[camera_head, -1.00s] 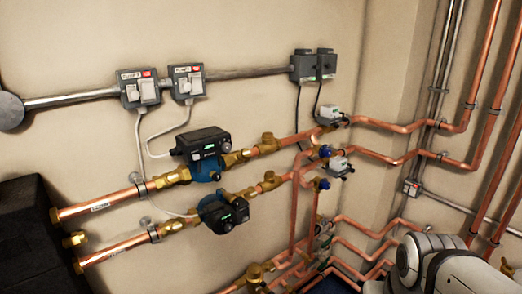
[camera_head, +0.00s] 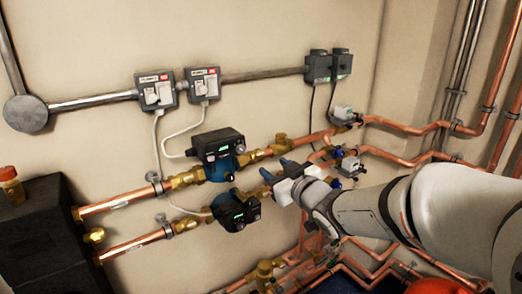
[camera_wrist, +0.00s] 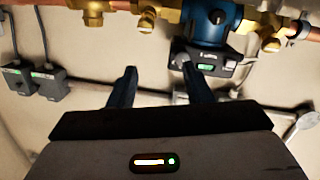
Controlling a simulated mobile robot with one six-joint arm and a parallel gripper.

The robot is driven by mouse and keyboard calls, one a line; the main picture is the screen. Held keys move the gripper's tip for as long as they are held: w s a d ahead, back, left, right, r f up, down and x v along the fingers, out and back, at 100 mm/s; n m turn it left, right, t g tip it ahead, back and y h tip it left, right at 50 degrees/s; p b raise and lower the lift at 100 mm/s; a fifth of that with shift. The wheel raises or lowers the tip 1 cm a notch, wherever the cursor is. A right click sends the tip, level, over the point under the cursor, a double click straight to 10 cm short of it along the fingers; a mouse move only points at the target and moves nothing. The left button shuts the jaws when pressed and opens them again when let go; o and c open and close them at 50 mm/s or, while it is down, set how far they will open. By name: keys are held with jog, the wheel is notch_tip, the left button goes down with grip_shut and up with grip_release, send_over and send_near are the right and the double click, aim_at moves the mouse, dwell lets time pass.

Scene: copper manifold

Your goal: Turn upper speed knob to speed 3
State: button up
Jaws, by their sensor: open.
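The upper pump (camera_head: 218,152) has a blue body and a black control box with a green display. Its small pale speed knob (camera_head: 240,149) is at the right end of that box; its setting is too small to read. The wrist view, upside down, shows what looks like the same control box (camera_wrist: 208,67) and knob (camera_wrist: 180,59). My gripper (camera_head: 275,169) is open and empty, right of and slightly below the knob, apart from it in the head view. In the wrist view my gripper (camera_wrist: 156,72) has one fingertip overlapping the box's left end near the knob.
The lower pump (camera_head: 236,210) sits close below the upper one. Copper pipes (camera_head: 125,200) and brass valves run along the wall. Two switch boxes (camera_head: 203,85) hang above, with cables to the pumps. A black block (camera_head: 40,235) stands at left.

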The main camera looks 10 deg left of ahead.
aim_at(242, 150)
jog(key=w+a, duration=0.1)
jog(key=a, duration=0.2)
jog(key=w+a+y+p, duration=0.1)
jog(key=a, duration=0.2)
jog(key=w+a+r+n+y+p, duration=0.1)
jog(key=w+a, duration=0.1)
jog(key=a, duration=0.1)
jog(key=shift+g, duration=0.3)
jog(key=shift+c, duration=0.6)
